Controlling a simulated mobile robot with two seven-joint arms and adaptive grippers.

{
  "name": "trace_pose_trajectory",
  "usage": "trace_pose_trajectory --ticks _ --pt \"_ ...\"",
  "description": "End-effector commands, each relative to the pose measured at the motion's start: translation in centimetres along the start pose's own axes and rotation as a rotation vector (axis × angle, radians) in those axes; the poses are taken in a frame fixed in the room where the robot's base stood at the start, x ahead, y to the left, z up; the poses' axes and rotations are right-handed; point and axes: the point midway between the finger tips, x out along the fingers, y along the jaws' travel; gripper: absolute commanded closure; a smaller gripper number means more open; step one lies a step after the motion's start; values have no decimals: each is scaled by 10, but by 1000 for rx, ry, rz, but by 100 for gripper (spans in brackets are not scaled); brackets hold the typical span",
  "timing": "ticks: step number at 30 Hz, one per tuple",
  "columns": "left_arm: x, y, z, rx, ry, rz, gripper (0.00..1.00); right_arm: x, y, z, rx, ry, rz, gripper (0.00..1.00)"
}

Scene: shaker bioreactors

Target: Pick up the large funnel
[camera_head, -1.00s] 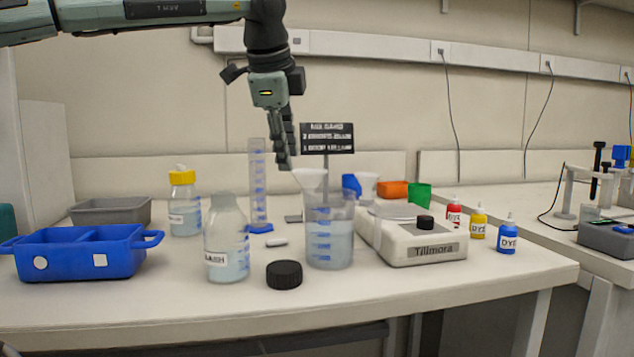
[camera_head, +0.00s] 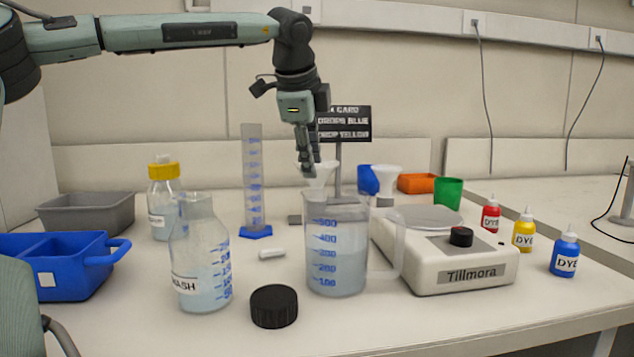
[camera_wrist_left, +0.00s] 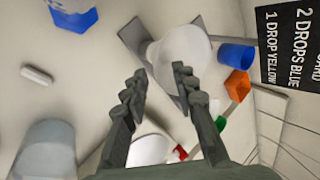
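A white funnel (camera_head: 322,178) stands on the table behind the beaker, partly hidden by it in the head view. In the left wrist view the funnel (camera_wrist_left: 185,48) lies just beyond my fingertips. A second white funnel (camera_head: 388,180) stands to its right, by the blue cup; it looks slightly smaller. My left gripper (camera_head: 308,170) points down, at the near funnel's upper left in the head view. In the left wrist view the left gripper (camera_wrist_left: 160,80) has its fingers apart with nothing held between them. My right gripper is not in view.
A beaker (camera_head: 338,255) and wash bottle (camera_head: 200,265) stand in front. A graduated cylinder (camera_head: 254,185) is left of the gripper. The sign card (camera_head: 345,125) rises close behind it. A stirrer (camera_head: 450,265), blue cup (camera_head: 368,180), orange box (camera_head: 418,183) and green cup (camera_head: 448,193) are right.

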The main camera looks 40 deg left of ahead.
Motion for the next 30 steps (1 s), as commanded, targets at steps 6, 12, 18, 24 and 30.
trace_pose_trajectory --ticks 6,12,18,24,30 --pt "22 0 -1 0 2 0 72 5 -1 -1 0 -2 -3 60" --pt "23 0 0 0 1 -1 72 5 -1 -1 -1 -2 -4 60" --pt "22 0 0 0 1 -1 95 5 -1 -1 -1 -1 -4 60" --pt "22 0 0 0 1 -1 100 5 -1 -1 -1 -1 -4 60" --pt "22 0 0 0 1 -1 100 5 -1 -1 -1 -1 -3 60"
